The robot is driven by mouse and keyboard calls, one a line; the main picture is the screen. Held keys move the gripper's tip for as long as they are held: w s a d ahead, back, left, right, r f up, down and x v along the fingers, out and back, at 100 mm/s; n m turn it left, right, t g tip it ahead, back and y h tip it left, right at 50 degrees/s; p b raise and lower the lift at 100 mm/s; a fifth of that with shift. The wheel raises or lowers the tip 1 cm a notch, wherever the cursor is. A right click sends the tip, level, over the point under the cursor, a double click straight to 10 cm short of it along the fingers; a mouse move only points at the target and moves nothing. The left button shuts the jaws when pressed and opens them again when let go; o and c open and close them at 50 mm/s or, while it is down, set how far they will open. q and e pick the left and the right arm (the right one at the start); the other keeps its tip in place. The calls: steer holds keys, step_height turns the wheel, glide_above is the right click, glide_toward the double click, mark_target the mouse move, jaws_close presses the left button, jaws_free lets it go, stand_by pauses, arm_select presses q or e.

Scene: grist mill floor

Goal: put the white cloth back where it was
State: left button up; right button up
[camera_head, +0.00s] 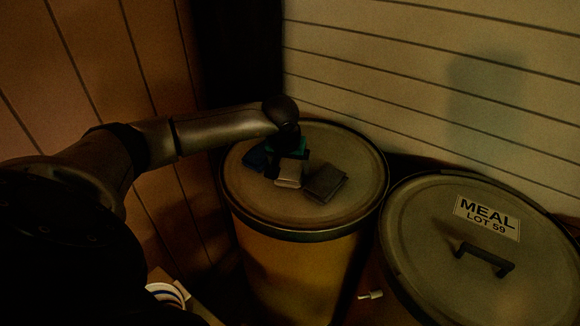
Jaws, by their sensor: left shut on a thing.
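The white cloth (290,174), which looks pale beige in the dim light, is a small folded bundle at the lid of the yellow drum (335,212). My left gripper (287,158) reaches in from the left, points down over the lid and is shut on the white cloth. I cannot tell whether the cloth touches the lid. The gripper's dark fingers are hard to make out. My right gripper is out of view.
A dark blue folded cloth (256,158), a green cloth (300,145) and a dark grey-brown cloth (326,183) lie close around the gripper. The lid's front and right are clear. A MEAL LOT 59 drum (430,235) with a handle stands at right. Walls stand close behind.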

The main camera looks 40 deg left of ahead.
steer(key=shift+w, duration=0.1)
arm_select(q)
steer(key=shift+f, duration=0.15)
steer(key=o, duration=1.1)
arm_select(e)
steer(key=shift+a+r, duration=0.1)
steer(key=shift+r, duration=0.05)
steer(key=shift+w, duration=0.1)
arm_select(q)
steer(key=shift+p+v, duration=1.85)
steer(key=shift+v, duration=4.35)
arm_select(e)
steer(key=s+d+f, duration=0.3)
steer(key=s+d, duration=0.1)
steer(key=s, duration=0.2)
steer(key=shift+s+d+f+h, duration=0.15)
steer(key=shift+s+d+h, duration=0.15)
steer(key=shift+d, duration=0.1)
arm_select(q)
steer(key=shift+w, duration=0.1)
